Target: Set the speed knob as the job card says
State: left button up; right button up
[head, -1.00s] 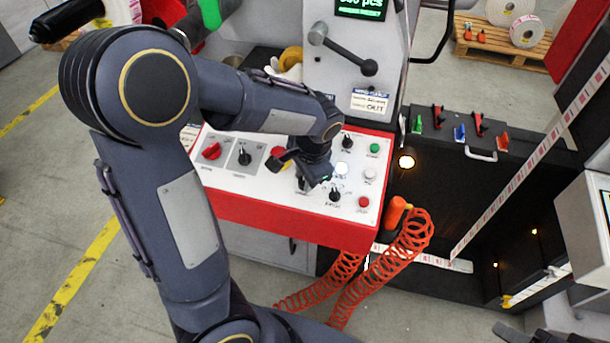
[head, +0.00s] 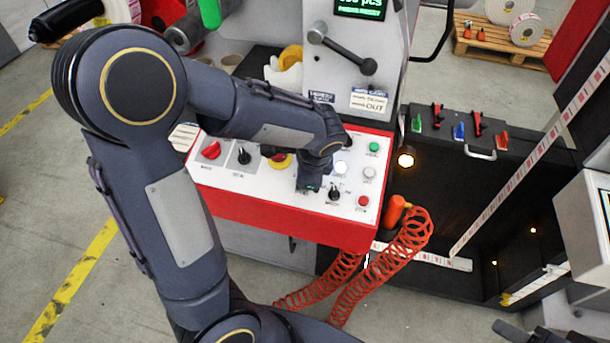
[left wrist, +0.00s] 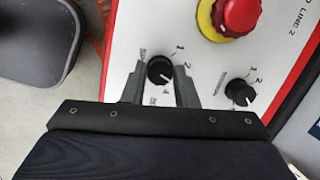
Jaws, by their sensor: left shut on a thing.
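My left gripper (head: 309,187) reaches down onto the sloped white control panel (head: 225,172). In the left wrist view its two fingers (left wrist: 160,88) are shut on a black rotary knob (left wrist: 160,71), one finger on each side. Printed numbers, among them 1, 2 and 4, ring this knob; its white mark points down-right near the 4. Its name label is too partly hidden to read surely. In the head view the gripper hides this knob. Printed cards (head: 368,101) hang on the grey machine front, mostly unreadable; I cannot tell which is the job card.
A second black knob (left wrist: 239,92) and a red emergency stop on yellow (left wrist: 236,14) are close by. Another knob (head: 334,192), a red button (head: 363,201) and white buttons lie right of the gripper. An orange coiled hose (head: 410,240) hangs at the panel's right. A dark part, possibly my right gripper (head: 511,331), shows bottom right.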

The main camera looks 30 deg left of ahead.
aim_at(310, 197)
dwell(0.4)
pick_arm(q)
jog(key=o, duration=1)
jog(key=v, duration=0.8)
jog(key=shift+p, duration=0.4)
jog(key=shift+f, duration=0.1)
jog(key=s+n+t+h, duration=0.1)
jog(key=s+n+h, duration=0.1)
jog(key=s+n, duration=0.3)
jog(key=s+d+r+n+t+h, duration=0.1)
jog(key=s+n+h, duration=0.1)
jog(key=s+n, duration=0.2)
jog(key=s+r+n+t+h, duration=0.1)
jog(key=s+n+h, duration=0.1)
jog(key=s+n, duration=0.3)
jog(key=shift+s+d+n+t+h, duration=0.15)
jog(key=shift+s+d+h, duration=0.05)
jog(key=shift+s, duration=0.3)
jog(key=shift+s+d+n+t+h, duration=0.15)
jog(key=shift+s+h, duration=0.05)
jog(key=shift+s, duration=0.25)
